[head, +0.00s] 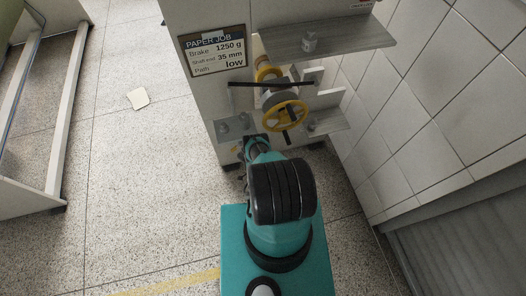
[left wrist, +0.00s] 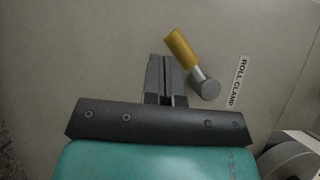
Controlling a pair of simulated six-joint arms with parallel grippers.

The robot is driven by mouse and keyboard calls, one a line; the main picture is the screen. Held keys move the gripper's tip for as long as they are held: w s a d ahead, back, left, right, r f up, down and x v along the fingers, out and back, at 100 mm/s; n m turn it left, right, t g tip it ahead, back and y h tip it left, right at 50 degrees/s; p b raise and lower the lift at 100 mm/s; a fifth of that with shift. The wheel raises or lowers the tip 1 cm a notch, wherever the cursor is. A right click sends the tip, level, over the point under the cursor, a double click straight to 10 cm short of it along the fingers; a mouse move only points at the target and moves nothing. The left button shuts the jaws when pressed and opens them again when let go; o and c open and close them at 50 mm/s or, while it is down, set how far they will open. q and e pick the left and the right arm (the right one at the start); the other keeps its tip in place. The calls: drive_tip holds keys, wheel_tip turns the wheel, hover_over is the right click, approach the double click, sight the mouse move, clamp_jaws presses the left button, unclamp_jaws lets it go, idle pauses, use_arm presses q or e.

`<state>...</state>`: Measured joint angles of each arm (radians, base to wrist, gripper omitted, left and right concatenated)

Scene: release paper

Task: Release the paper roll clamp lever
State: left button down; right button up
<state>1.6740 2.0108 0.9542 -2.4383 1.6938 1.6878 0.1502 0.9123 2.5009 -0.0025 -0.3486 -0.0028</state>
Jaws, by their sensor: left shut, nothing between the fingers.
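The roll clamp lever (left wrist: 180,47) has a yellow grip and a short metal stem. The stem joins a round grey pivot (left wrist: 209,89) on the panel, beside a ROLL CLAMP label (left wrist: 237,82). The lever tilts up and to the left. My left gripper (left wrist: 164,58) is shut and empty, with its fingertips just left of the yellow grip. I cannot tell whether they touch. In the head view my left gripper (head: 252,143) is at the low part of the machine's front, and I cannot make out the lever there. My right gripper is not in view.
Above the gripper are a yellow handwheel (head: 285,116) and a dark bar (head: 270,84) on the machine. A grey shelf (head: 335,38) juts out higher up. A sign (head: 214,53) reads PAPER JOB. A tiled wall (head: 440,100) stands at right. The floor at left is mostly clear.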

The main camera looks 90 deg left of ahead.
use_arm(q)
drive_tip(key=v, duration=1.5)
drive_tip(key=shift+f, duration=0.1)
